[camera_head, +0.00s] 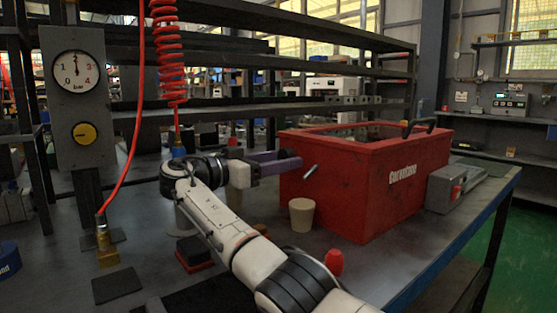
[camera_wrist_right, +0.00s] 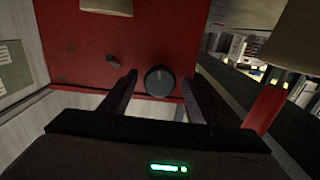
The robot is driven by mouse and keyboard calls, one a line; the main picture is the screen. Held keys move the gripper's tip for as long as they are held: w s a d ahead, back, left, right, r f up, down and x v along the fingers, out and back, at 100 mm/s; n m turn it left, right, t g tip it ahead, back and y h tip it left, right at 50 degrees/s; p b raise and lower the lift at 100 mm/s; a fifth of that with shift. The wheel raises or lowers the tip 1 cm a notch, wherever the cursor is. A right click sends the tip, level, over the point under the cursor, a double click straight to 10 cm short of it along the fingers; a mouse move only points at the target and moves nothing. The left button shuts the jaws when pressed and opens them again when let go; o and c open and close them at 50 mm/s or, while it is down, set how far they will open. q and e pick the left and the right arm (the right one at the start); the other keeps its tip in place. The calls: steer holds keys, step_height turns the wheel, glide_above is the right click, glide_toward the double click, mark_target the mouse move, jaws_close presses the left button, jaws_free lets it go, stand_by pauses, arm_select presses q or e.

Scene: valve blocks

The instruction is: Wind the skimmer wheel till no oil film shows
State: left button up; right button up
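A red tank (camera_head: 375,195) lettered on its front stands on the table, open at the top. The oil surface inside it cannot be made out. My right gripper (camera_head: 297,163) is at the tank's left end, its fingers pointing at that wall. In the right wrist view, a round dark knob (camera_wrist_right: 160,80), which may be the skimmer wheel, sits on the red wall. My right gripper's open fingers (camera_wrist_right: 158,76) lie on either side of it with gaps. A small lever (camera_wrist_right: 113,61) is left of the knob; a light grey pin (camera_head: 310,173) shows in the head view. My left gripper is out of view.
A beige cup (camera_head: 302,214) stands close to the tank. A grey box with a red button (camera_head: 447,187) is at its right. A gauge panel (camera_head: 77,95) and a red coiled hose (camera_head: 168,55) are at left. A red cone-like piece (camera_head: 333,262) is near my arm.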

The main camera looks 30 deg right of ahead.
steer(key=shift+r, duration=0.1)
steer(key=shift+a, duration=0.15)
steer(key=a+p, duration=0.2)
steer(key=a, duration=0.8)
steer(key=shift+s, duration=0.4)
